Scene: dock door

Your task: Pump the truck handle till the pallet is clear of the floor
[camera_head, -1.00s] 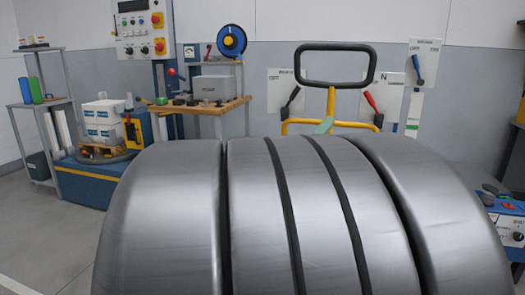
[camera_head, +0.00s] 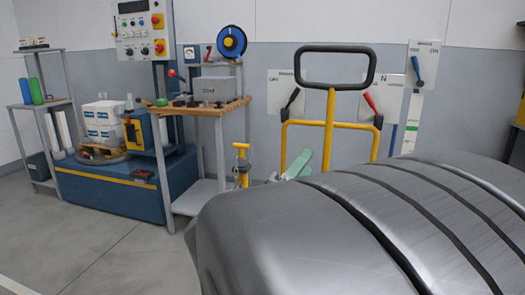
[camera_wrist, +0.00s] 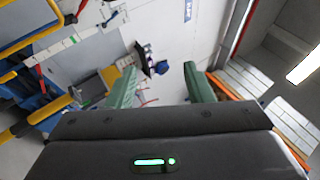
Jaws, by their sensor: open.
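The truck handle (camera_head: 372,66) is a black rounded loop on a yellow post and a yellow frame, upright at the middle of the head view. My gripper (camera_wrist: 160,84) is open and empty in the wrist view, its two green fingers well apart. In the head view, a green piece (camera_head: 303,163), which looks like one of its fingers, shows low in front of the yellow frame, below the loop. I cannot tell whether it touches the frame. My grey arm covers the lower right. No pallet under the truck can be seen.
A black lever (camera_head: 292,98) and a red lever (camera_head: 371,102) flank the handle post; a blue lever (camera_head: 417,68) is at right. A bench (camera_head: 210,108) stands left of the handle. Farther left, a blue machine (camera_head: 115,190) carries white boxes. The floor at lower left is clear.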

